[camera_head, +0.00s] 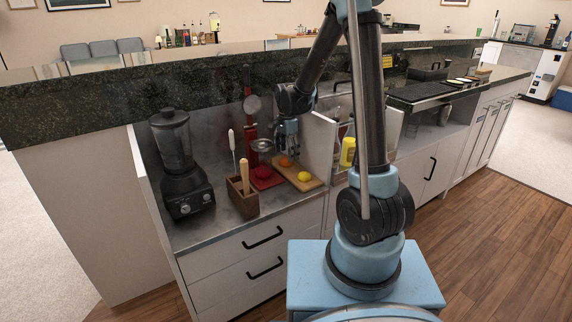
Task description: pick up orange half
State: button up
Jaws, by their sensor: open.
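The orange half (284,161) is a small orange shape on a wooden cutting board (306,184) on the counter. A yellow lemon-like fruit (304,176) lies on the same board, nearer the front. My gripper (287,145) points down just above the orange half, and its fingers are open. At this size I cannot tell whether the fingertips touch the orange half or reach around it.
A red board (265,178) with a red item lies left of the cutting board. A red juicer (250,120), a wooden utensil box (243,198) and a black blender (177,160) stand further left. A white partition (318,148) and yellow bottle (348,152) stand right.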

aim_at(286, 161)
jog(key=shift+f, duration=1.6)
jog(key=shift+c, duration=0.2)
jog(key=c, duration=1.1)
jog(key=shift+r, duration=0.1)
